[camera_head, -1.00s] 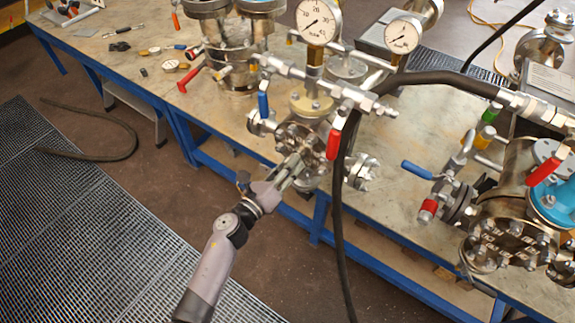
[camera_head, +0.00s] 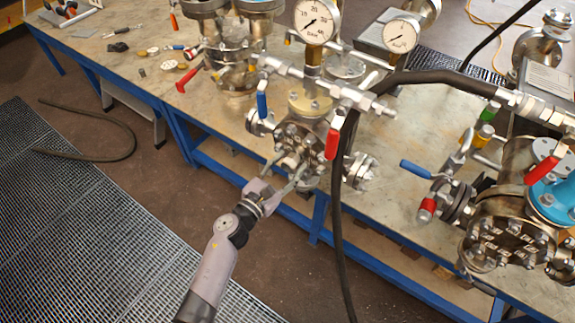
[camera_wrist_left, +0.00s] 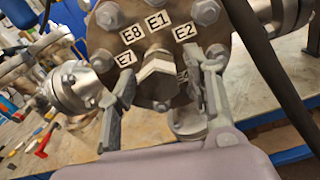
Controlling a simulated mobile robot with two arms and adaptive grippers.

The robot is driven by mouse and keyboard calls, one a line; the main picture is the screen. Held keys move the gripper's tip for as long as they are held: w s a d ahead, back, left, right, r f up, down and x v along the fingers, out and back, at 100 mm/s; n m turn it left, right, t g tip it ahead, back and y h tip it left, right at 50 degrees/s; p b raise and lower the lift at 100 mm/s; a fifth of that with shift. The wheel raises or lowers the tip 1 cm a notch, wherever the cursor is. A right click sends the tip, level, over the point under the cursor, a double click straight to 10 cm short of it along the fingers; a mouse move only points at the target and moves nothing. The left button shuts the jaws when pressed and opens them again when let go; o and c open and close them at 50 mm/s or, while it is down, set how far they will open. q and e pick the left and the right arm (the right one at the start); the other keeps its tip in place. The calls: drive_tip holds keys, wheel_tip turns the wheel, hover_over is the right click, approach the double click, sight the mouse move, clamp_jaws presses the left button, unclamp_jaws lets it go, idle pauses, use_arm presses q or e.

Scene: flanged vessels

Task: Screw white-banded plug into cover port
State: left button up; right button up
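The vessel cover (camera_wrist_left: 165,35) is a round bolted flange facing my left wrist camera, with paper labels E8, E1, E7 and E2. A hex-headed metal plug (camera_wrist_left: 157,76) sits at the cover's middle; I cannot make out a white band on it. My left gripper (camera_wrist_left: 161,98) is open, with one finger on each side of the hex head and visible gaps between. How deep the plug sits is hidden. In the head view the left gripper (camera_head: 283,172) is spread in front of the cover (camera_head: 303,146). My right gripper is not in view.
A black hose (camera_head: 338,225) hangs just right of the cover. Valves with a blue handle (camera_head: 262,104) and a red handle (camera_head: 333,143) stand close by. Pressure gauges (camera_head: 317,21) rise above. Another flanged vessel (camera_head: 500,250) stands at right. Floor left of the bench is mostly clear.

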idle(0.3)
use_arm(q)
drive_tip(key=v, duration=1.2)
